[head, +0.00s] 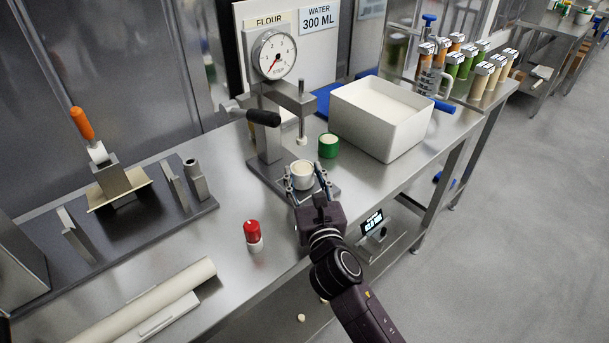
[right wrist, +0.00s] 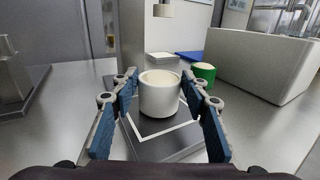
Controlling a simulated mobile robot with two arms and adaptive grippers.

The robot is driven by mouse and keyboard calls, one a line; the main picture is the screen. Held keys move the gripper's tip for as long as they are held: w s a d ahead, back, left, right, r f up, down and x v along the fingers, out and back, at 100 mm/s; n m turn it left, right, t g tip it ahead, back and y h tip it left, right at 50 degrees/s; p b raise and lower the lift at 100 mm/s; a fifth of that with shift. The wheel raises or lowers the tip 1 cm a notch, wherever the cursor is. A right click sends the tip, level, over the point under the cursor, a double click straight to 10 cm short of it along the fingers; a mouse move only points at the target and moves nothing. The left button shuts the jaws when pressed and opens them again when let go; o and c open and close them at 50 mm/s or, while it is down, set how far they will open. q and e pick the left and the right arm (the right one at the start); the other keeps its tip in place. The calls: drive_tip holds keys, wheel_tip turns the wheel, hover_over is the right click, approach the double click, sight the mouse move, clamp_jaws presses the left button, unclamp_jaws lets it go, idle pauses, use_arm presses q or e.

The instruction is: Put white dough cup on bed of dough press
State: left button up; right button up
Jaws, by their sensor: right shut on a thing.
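The white dough cup (head: 302,181), filled with pale dough, is between the fingers of my right gripper (head: 306,184), which is shut on it. In the right wrist view the cup (right wrist: 160,94) stands upright between the blue finger pads. The dough press (head: 269,135) has a dial, a black-handled lever and a plunger (head: 301,124). Its dark bed (right wrist: 178,146), with a white square outline, lies under the cup. The cup is over the outlined area, in front of the plunger; I cannot tell whether it touches the bed. My left gripper is not in view.
A green cup (head: 328,145) stands right of the press, near a large white bin (head: 382,117). A red-and-white container (head: 253,235) stands left of my right gripper. A rolling pin (head: 150,300) lies at the front left. The steel table's front edge is close to my right arm.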

drive_tip(key=shift+f, duration=0.15)
drive_tip(key=o, duration=1.2)
drive_tip(key=shift+o, duration=0.2)
drive_tip(key=shift+r, duration=0.25)
drive_tip(key=shift+s+f, duration=0.15)
drive_tip(key=shift+s, duration=0.2)
drive_tip(key=s, duration=0.3)
drive_tip(key=s+d, duration=0.1)
drive_tip(key=s, duration=0.3)
drive_tip(key=s+d, duration=0.1)
drive_tip(key=s, duration=0.3)
drive_tip(key=shift+s, duration=0.1)
